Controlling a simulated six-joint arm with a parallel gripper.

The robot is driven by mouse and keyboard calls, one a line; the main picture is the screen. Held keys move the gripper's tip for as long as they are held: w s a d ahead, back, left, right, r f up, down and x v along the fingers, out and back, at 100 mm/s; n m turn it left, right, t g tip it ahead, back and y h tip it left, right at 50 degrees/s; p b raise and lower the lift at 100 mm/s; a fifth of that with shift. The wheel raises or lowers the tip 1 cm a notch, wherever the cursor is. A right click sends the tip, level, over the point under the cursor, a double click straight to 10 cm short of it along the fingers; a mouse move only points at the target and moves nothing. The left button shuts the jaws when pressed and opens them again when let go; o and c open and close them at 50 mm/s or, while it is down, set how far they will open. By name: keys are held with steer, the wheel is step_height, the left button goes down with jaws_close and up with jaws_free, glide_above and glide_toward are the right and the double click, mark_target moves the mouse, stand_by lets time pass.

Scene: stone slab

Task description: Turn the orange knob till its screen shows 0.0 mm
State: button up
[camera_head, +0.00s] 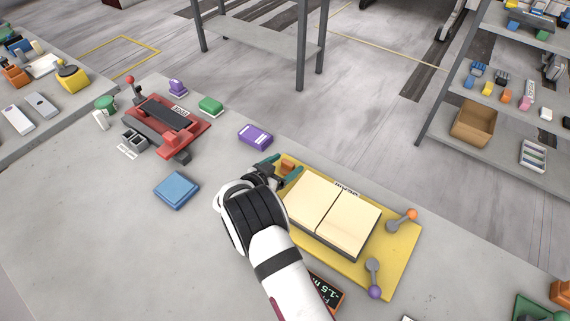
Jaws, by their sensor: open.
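The orange knob (287,167) is a small block at the far left corner of a yellow base plate (403,262). My gripper (283,169) is open, with its teal fingers on either side of the knob; I cannot tell whether they touch it. A dark screen (329,290) lies at the near side of the plate, partly hidden behind my arm. Its visible part appears to read -1.5 m, with the rest cut off.
Two cream panels (333,216) lie on the plate. A lever with an orange ball (410,214) and one with a purple ball (374,278) stand at its right. A purple box (255,135), blue pad (176,190) and red device (190,132) are left. Slab between them is clear.

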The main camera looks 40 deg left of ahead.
jaws_close()
steer(key=shift+d+n+y, duration=0.1)
steer(key=shift+n+y, duration=0.7)
steer(key=shift+y, duration=0.1)
jaws_free()
steer(key=v, duration=1.5)
steer(key=shift+s+r, duration=0.3)
steer(key=shift+d, duration=0.15)
